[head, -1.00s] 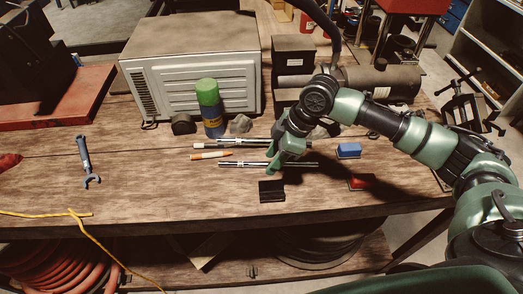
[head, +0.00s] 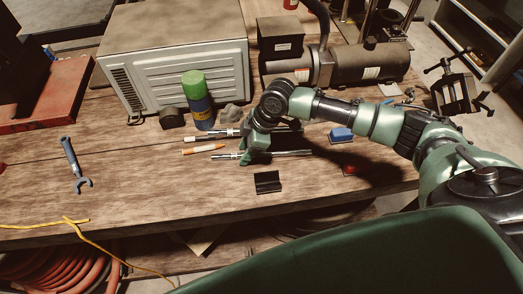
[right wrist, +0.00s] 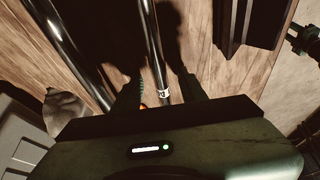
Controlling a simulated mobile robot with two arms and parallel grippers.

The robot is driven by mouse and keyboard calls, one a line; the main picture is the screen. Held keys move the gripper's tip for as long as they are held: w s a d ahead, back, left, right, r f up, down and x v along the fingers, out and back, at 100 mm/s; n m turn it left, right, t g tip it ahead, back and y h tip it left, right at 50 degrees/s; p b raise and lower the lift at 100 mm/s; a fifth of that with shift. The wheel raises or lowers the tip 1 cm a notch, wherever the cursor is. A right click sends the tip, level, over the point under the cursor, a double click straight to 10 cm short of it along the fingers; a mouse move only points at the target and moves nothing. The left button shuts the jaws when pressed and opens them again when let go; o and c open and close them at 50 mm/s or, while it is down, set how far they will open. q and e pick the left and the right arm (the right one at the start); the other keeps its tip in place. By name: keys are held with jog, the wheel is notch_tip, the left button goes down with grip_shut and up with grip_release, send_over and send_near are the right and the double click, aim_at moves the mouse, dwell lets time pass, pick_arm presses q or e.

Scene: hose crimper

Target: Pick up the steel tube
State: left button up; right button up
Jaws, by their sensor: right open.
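Two thin shiny steel tubes lie side by side on the wooden bench, a near one (head: 291,153) and a far one (head: 229,133). My right gripper (head: 250,156) points down over the near tube and hides part of it. In the right wrist view, one tube (right wrist: 152,45) with a small white mark runs between the dark fingers of the open right gripper (right wrist: 160,95). The other tube (right wrist: 65,45) lies to the left, outside the fingers. I cannot tell whether the fingers touch the tube. My left gripper is not in view.
An orange-and-white marker (head: 203,148) lies between the tubes. A black block (head: 267,182) is in front; blue (head: 341,134) and red (head: 348,169) blocks are at right. A green-capped can (head: 198,102) stands behind. A wrench (head: 74,165) lies left, with bare bench around it.

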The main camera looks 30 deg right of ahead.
jog(key=shift+s, duration=0.1)
jog(key=c, duration=0.3)
grip_shut()
dwell(1.0)
